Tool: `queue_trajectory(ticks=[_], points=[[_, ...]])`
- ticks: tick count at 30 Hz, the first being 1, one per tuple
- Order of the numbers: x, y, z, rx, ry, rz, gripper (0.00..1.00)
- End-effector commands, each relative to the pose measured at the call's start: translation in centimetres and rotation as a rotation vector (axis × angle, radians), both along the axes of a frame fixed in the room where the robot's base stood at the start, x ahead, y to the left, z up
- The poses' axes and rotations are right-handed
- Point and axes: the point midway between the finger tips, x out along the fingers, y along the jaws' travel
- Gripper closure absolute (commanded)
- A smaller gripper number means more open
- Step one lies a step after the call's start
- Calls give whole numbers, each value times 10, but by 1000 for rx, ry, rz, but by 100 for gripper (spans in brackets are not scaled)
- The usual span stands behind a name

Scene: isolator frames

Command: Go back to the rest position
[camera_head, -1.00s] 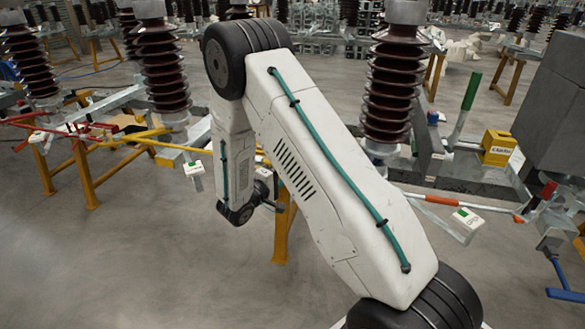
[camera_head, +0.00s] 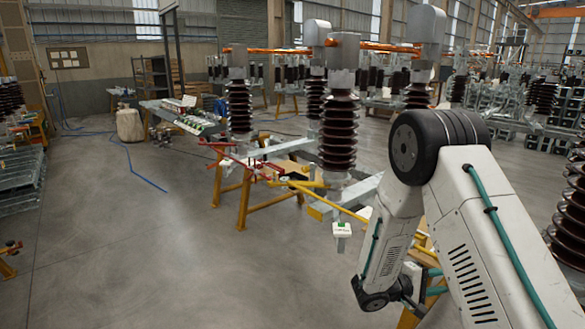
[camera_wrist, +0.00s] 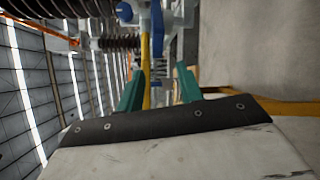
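My arm is folded at the right of the head view, with its elbow high and its forearm hanging down. My gripper (camera_wrist: 160,88) shows two teal fingers standing apart in the wrist view, with nothing held between them. In the head view, teal finger parts of my gripper (camera_head: 437,282) show low at the right, partly hidden by my own arm. Behind the fingers in the wrist view runs a yellow bar (camera_wrist: 146,65), not gripped as far as I can see.
A frame with brown ribbed insulators (camera_head: 338,135) stands behind my arm. Yellow trestle legs (camera_head: 243,205) stand left. Grey floor (camera_head: 140,240) is open at the left. A workbench (camera_head: 185,118) stands farther back.

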Motion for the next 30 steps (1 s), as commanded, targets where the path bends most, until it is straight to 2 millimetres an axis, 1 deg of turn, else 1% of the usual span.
queue_trajectory(ticks=[1, 5, 8, 11, 15, 21, 24, 30], points=[[-15, -1, 3, 18, 58, -53, 64], [-54, -1, 22, 99, 182, -200, 64], [-83, 3, 43, 186, 246, -300, 64], [-113, 11, 66, 300, 290, -391, 64], [-154, 30, 98, 497, 322, -485, 64], [-204, 63, 136, 797, 304, -537, 64], [-225, 82, 152, 943, 274, -530, 64], [-259, 117, 183, 1209, 171, -469, 64]])
